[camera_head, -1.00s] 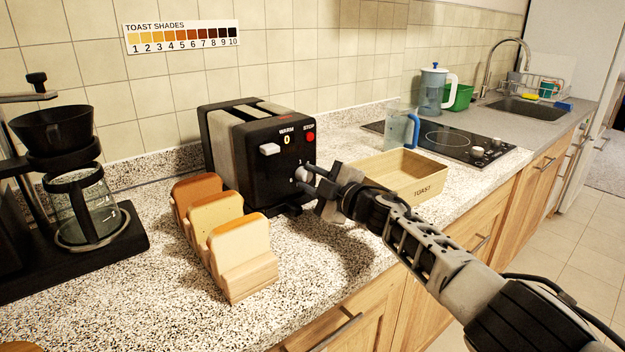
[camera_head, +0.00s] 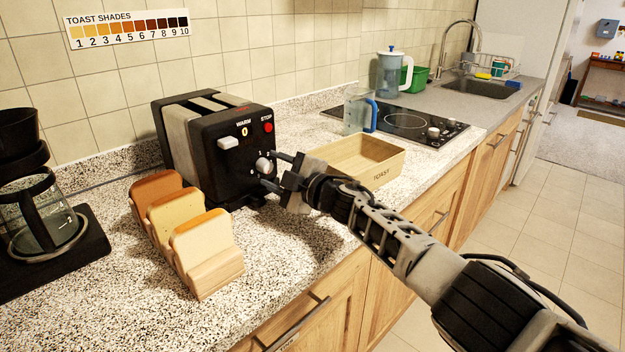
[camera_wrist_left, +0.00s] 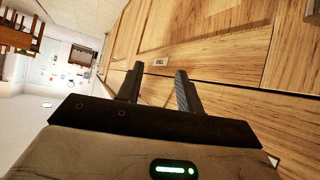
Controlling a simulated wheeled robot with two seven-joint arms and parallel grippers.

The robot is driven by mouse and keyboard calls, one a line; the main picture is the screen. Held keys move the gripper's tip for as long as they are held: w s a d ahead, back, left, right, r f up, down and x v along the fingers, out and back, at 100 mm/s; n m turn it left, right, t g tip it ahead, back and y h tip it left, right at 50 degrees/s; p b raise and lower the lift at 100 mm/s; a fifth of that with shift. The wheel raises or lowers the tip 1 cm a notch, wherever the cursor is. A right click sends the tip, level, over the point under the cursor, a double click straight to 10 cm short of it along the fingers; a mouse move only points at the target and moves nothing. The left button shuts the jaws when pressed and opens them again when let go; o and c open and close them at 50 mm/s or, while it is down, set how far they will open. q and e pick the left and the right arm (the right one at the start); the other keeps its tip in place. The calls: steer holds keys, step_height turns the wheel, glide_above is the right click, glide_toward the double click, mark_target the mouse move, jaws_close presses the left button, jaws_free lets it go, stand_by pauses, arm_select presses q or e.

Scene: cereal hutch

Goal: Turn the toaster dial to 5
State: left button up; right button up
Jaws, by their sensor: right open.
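The black and grey toaster (camera_head: 205,145) stands on the speckled counter. Its front has a white lever (camera_head: 229,142), a lit "0" under WARM, a red STOP button (camera_head: 267,128) and a round pale dial (camera_head: 264,165) low on the right. The dial's marks are too small to read its setting surely. My right gripper (camera_head: 272,170) is open at the dial, one finger above and one below it; I cannot tell if they touch it. My left gripper (camera_wrist_left: 159,75) is open and empty in the left wrist view, in front of wooden cabinet fronts (camera_wrist_left: 215,40).
A wooden rack (camera_head: 215,268) with several toast slices stands in front of the toaster. A wooden TOAST box (camera_head: 384,172) is close behind my right gripper. A coffee maker (camera_head: 60,255) is at left. A TOAST SHADES chart (camera_head: 128,28) hangs on the wall.

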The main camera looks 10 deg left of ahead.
steer(key=p+v, duration=0.4)
steer(key=p, duration=0.1)
steer(key=shift+s+d+r, duration=0.2)
steer(key=shift+d+r, duration=0.05)
steer(key=shift+r, duration=0.1)
steer(key=v, duration=0.3)
steer(key=p+v, duration=0.1)
steer(key=v, duration=0.6)
steer(key=shift+s+d+f, duration=0.15)
steer(key=shift+d+f, duration=0.1)
steer(key=shift+f, duration=0.05)
arm_select(q)
steer(key=r, duration=0.1)
steer(key=a, duration=0.1)
steer(key=r, duration=0.1)
steer(key=shift+s+a+r+g+y, duration=0.2)
steer(key=shift+s+r+g+y, duration=0.1)
steer(key=shift+s+r, duration=0.05)
